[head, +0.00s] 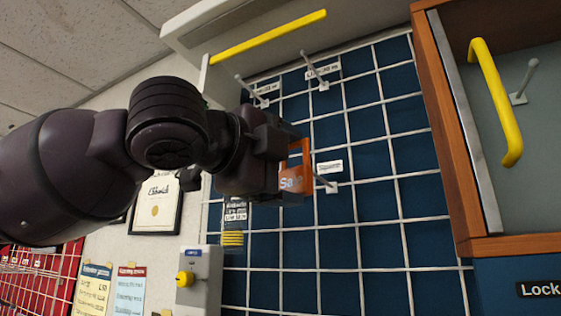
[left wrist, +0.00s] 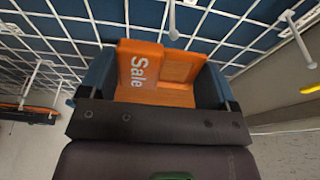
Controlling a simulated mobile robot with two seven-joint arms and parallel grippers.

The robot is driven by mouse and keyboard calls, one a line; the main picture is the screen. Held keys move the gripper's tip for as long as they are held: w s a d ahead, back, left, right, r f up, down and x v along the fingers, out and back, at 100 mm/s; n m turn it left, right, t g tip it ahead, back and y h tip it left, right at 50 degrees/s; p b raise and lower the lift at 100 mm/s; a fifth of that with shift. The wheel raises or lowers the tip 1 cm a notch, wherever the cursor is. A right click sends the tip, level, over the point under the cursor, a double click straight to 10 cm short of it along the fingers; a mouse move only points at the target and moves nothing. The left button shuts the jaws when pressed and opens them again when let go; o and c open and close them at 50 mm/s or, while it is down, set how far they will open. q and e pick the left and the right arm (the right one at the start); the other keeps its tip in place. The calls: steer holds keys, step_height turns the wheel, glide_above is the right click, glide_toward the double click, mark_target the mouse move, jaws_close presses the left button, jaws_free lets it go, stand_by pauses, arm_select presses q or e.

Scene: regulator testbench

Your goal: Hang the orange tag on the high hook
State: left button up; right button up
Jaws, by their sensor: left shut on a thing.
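The orange tag (head: 292,178), printed "Sale", is held at the front of my left gripper (head: 285,165), close to the blue grid wall. In the left wrist view the tag (left wrist: 138,75) sits between the two fingers of the gripper (left wrist: 158,85), which are shut on it. Two white peg hooks stick out high on the grid, one at the left (head: 252,91) and one at the right (head: 315,70). A lower hook (head: 325,182) is just right of the tag. The labels by the hooks are too small to read surely. I cannot tell whether the tag touches the lower hook.
A yellow bar (head: 268,37) runs above the grid on a pale overhead panel. At right, a wood-framed cabinet (head: 448,120) has a yellow handle (head: 495,100) and another peg (head: 525,82). A grey box with a yellow knob (head: 185,279) is below my arm.

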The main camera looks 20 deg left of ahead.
arm_select(q)
steer(key=shift+w+d+f, duration=0.2)
steer(key=shift+w+d, duration=0.05)
steer(key=shift+w, duration=0.9)
steer(key=shift+w+d+f, duration=0.15)
steer(key=shift+w+d, duration=0.05)
steer(key=shift+w, duration=1)
steer(key=shift+w+d+f, duration=0.2)
steer(key=shift+w+d, duration=0.05)
steer(key=shift+w, duration=0.9)
arm_select(e)
steer(key=shift+w+r, duration=0.1)
steer(key=shift+r, duration=0.1)
steer(key=shift+f, duration=0.1)
arm_select(q)
steer(key=o, duration=0.8)
steer(key=shift+c, duration=0.2)
steer(key=b+v, duration=0.1)
steer(key=v, duration=0.9)
steer(key=shift+s+a, duration=0.2)
steer(key=shift+s, duration=0.15)
arm_select(e)
steer(key=shift+w+a+f, duration=0.1)
steer(key=shift+w+f, duration=0.15)
steer(key=shift+w, duration=0.2)
